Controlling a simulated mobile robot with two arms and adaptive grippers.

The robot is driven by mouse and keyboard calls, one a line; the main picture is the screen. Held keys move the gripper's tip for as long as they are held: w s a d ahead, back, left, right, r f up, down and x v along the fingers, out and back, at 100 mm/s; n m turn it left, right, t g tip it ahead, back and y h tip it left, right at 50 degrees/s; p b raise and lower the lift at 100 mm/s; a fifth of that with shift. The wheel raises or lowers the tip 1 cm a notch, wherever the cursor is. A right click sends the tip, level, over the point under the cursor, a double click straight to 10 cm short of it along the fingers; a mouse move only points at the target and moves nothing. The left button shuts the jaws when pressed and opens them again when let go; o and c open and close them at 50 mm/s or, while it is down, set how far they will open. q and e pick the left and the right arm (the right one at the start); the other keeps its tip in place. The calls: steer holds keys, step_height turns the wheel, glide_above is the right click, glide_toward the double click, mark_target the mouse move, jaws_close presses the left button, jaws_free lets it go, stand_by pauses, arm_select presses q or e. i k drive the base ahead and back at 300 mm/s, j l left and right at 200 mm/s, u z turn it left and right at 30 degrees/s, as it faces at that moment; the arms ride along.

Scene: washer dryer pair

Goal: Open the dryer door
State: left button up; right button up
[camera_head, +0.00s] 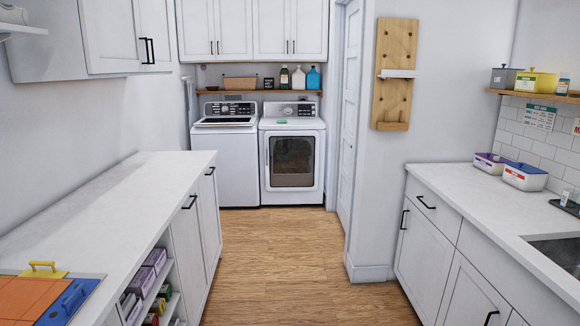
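The dryer (292,190) is the white front-loading machine at the far end of the room, right of the top-loading washer (224,165). Its door (292,161) has a dark window and looks shut, facing me. A light vertical strip that looks like the handle (267,161) shows at the door's left side. Neither of my grippers is in view, and no part of my arms shows. The dryer is some distance away from me across the floor.
Bare wood floor (262,262) runs clear up to both machines. A long white counter (120,200) stands on the left. A wall corner (370,225) and right counter (500,215) narrow the way. Bottles and a basket (240,83) sit on a shelf above the machines.

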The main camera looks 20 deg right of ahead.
mark_target(292, 157)
steer(key=i+l+z, duration=0.2)
steer(key=i, duration=0.25)
steer(key=i+z, duration=0.15)
steer(key=i, duration=0.35)
steer(key=i+l, duration=0.15)
steer(key=i, duration=2.2)
steer(key=i+l, duration=0.15)
steer(key=i, duration=2.2)
steer(key=l+z, duration=0.05)
steer(key=l, duration=0.1)
